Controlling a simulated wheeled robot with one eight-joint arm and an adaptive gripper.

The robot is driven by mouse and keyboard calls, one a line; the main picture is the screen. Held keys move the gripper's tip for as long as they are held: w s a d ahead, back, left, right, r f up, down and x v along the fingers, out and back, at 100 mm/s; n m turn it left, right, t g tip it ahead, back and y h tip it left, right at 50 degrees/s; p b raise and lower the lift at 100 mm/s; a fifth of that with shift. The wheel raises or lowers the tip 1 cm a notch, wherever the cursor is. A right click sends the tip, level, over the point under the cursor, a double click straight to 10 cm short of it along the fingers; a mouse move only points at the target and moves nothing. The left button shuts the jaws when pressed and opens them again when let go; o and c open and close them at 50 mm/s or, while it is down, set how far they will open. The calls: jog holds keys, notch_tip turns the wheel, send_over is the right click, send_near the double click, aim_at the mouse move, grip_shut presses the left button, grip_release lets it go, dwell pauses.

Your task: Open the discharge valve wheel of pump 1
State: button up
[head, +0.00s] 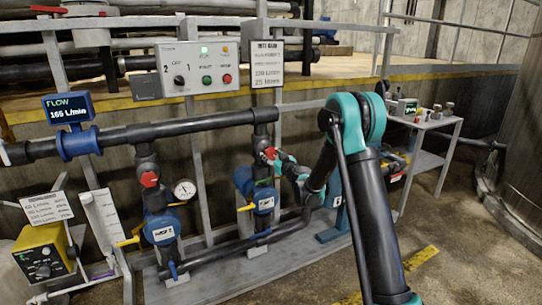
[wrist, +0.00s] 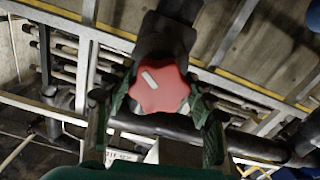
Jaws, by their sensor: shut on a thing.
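A red lobed valve wheel (head: 269,153) sits on the riser above the right-hand blue pump (head: 264,203). In the wrist view the red wheel (wrist: 160,88) fills the middle, with a white mark pointing to the upper left. My gripper (head: 277,159) is shut on this wheel, with a green finger on each side of it in the wrist view. A second red wheel (head: 149,179) is on the left-hand riser, above the left-hand pump (head: 162,228). The number on each pump's label is too small to read surely.
A blue flow display (head: 69,108) reads 165 L/min. The control panel (head: 199,66) has a lit green lamp, a selector and buttons. A pressure gauge (head: 185,189) is beside the left riser. Yellow-handled levers are near both pumps. A side table (head: 428,122) stands at the right.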

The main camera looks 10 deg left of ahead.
jog(key=n, duration=0.7)
dwell(0.6)
jog(key=o, duration=1.2)
jog(key=v, duration=1.2)
jog(key=shift+d, duration=0.1)
